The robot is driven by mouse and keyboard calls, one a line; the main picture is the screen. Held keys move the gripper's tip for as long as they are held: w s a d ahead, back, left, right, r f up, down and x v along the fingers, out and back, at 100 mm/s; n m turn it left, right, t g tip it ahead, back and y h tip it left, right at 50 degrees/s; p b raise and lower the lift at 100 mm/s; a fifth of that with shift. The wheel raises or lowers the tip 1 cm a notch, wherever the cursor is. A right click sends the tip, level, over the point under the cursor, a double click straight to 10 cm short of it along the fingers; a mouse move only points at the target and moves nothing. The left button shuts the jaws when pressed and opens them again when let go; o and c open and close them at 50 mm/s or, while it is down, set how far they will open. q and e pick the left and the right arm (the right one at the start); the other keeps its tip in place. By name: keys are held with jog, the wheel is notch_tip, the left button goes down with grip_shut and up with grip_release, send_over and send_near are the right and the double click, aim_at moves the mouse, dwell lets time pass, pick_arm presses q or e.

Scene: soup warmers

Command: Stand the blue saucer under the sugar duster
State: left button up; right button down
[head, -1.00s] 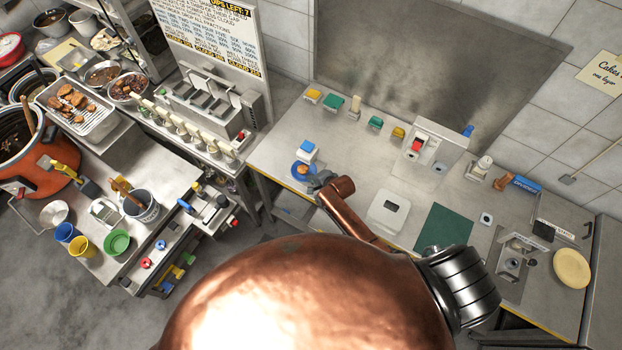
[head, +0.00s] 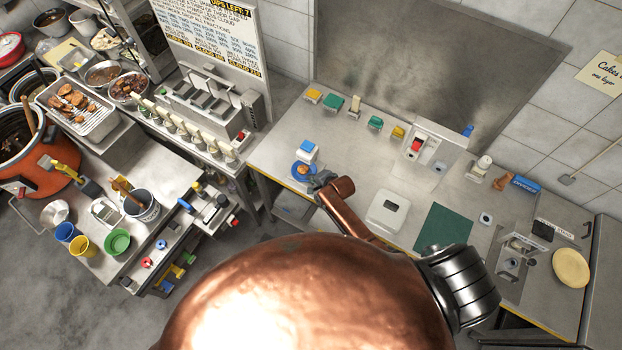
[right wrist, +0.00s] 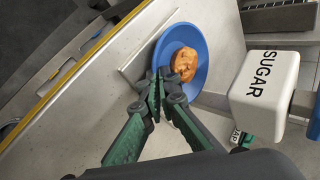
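The blue saucer (head: 304,171) is near the left front edge of the steel counter, with a brown bun (right wrist: 184,64) on it. The saucer fills the upper middle of the right wrist view (right wrist: 201,76). The sugar duster (head: 307,152), a white block with a blue part on top, stands just behind the saucer. In the right wrist view its SUGAR lettering (right wrist: 262,92) faces me, and the saucer is beside it. My right gripper (head: 319,181) is at the saucer's rim; its fingertips (right wrist: 164,84) are close together on the rim. My left gripper is out of view.
A white scale-like box (head: 388,211) and a green mat (head: 444,228) lie to the right on the counter. Several coloured blocks line the back, including a green one (head: 334,103). Bare counter lies between the duster and the white box.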

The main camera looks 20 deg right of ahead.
dwell(0.4)
jog(key=c, duration=2.1)
grip_release()
jog(key=shift+f, duration=0.1)
jog(key=v, duration=1.2)
